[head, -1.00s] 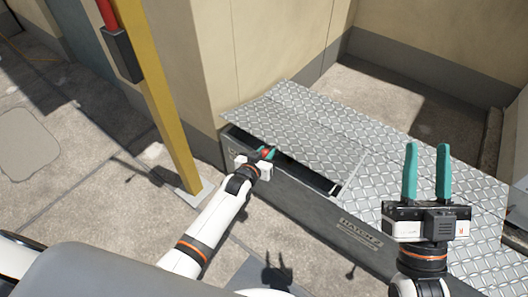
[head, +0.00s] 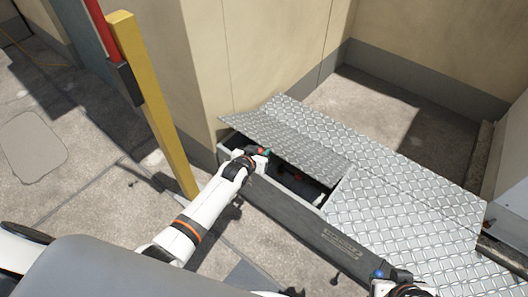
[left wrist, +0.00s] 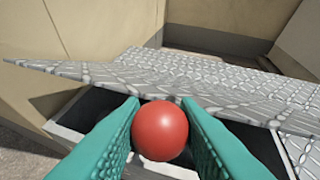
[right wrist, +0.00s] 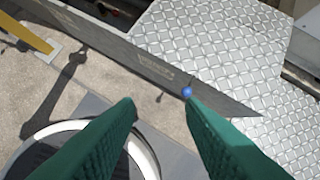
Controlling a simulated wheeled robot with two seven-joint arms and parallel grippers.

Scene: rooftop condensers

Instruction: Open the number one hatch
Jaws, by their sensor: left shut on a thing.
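The left hatch lid (head: 283,142), diamond-plate metal, is tilted up at its front edge, with a dark opening below it. It also shows in the left wrist view (left wrist: 200,92). I take it as number one, since the label before the right lid reads like HATCH 2. My left gripper (head: 262,156) is shut on a red ball knob (left wrist: 160,131) at the lid's front edge. My right gripper (right wrist: 160,103) is open and empty near the front of the right lid (head: 400,215), which lies flat. A blue ball knob (right wrist: 187,91) shows by its right fingertip.
A grey front wall (head: 300,228) runs along both hatches. A yellow post (head: 155,105) stands left of my left arm. A beige building corner (head: 235,70) rises behind the left hatch. Bare concrete lies in front and at left.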

